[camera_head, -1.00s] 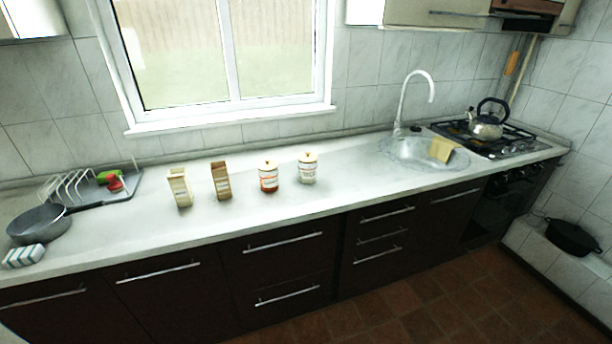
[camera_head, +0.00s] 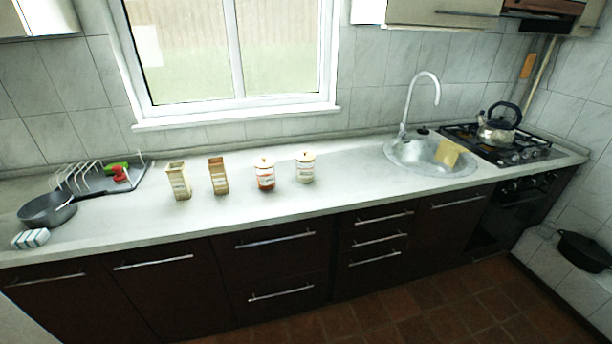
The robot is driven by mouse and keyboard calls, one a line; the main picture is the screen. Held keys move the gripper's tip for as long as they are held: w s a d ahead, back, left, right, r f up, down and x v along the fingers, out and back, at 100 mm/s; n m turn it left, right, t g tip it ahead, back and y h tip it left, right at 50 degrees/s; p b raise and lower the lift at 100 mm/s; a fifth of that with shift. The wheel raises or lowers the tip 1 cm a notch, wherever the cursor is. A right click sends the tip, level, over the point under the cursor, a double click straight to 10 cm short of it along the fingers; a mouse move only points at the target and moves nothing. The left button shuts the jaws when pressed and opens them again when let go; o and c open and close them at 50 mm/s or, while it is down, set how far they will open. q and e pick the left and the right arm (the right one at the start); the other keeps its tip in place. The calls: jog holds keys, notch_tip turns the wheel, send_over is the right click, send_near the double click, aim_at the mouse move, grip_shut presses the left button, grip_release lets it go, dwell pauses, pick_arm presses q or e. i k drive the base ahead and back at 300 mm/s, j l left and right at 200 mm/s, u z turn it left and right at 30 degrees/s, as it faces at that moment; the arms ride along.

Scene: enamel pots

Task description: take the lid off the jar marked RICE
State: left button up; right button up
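Two lidded jars stand upright on the white counter (camera_head: 350,185), below the window. The left jar (camera_head: 265,177) is white with a red-orange lower part and a pale lid (camera_head: 263,161). The right jar (camera_head: 305,170) is whitish with a pale lid (camera_head: 305,154). Both lids are on. Each jar bears a label, but the lettering is too small to read, so I cannot tell which is marked RICE. Neither of my grippers is in view.
A cream box (camera_head: 179,182) and a brown box (camera_head: 218,176) stand left of the jars. A pan (camera_head: 46,211), a striped sponge (camera_head: 30,239) and a dish rack (camera_head: 100,180) are at the far left. The sink (camera_head: 415,158) and a kettle (camera_head: 497,130) on the hob are right.

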aim_at(305, 156)
jog(key=i+j+u, duration=0.15)
jog(key=j, duration=0.2)
jog(key=i+j+u, duration=0.2)
jog(key=j, duration=0.15)
jog(key=i+j+u, duration=0.15)
jog(key=j, duration=0.2)
